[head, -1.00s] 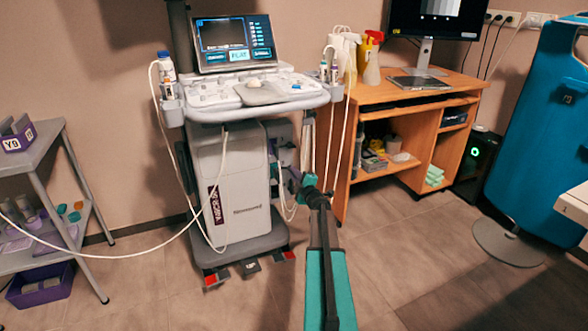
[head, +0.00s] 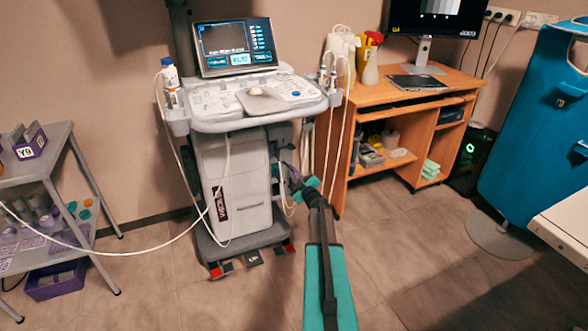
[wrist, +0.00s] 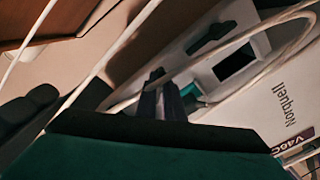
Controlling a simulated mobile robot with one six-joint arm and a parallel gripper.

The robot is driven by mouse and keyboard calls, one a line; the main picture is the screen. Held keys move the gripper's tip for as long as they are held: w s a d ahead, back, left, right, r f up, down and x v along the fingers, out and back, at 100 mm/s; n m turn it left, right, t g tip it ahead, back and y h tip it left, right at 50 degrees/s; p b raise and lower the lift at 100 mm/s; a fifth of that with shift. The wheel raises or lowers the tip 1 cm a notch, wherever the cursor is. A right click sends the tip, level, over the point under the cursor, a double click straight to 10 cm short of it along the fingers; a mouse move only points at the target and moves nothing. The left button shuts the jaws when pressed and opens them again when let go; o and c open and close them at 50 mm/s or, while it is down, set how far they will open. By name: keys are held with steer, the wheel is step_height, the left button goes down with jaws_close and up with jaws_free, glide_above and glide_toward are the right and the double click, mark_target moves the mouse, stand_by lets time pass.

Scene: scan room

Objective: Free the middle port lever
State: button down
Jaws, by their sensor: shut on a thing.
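The white and grey scan machine (head: 235,185) stands against the wall, with ports on its right side. My gripper (wrist: 168,98) is shut in front of this panel. A grey-purple piece shows at its tips, but I cannot make out what is held. A white cable (wrist: 190,68) loops across just beyond the tips. The head view shows my gripper (head: 291,176) at the machine's right side. I cannot identify the middle lever.
White cables (head: 344,130) hang between the machine and the wooden desk (head: 410,110) on the right. A grey cart (head: 90,190) stands at left, with a cable running from its side to the machine. A white surface (head: 565,225) juts in at lower right. Floor between is clear.

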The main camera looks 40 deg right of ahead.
steer(key=shift+m+p, duration=4.1)
steer(key=shift+p, duration=0.65)
steer(key=c, duration=1.9)
jaws_free()
steer(key=shift+o, duration=0.2)
steer(key=v, duration=1.4)
steer(key=shift+f, duration=0.1)
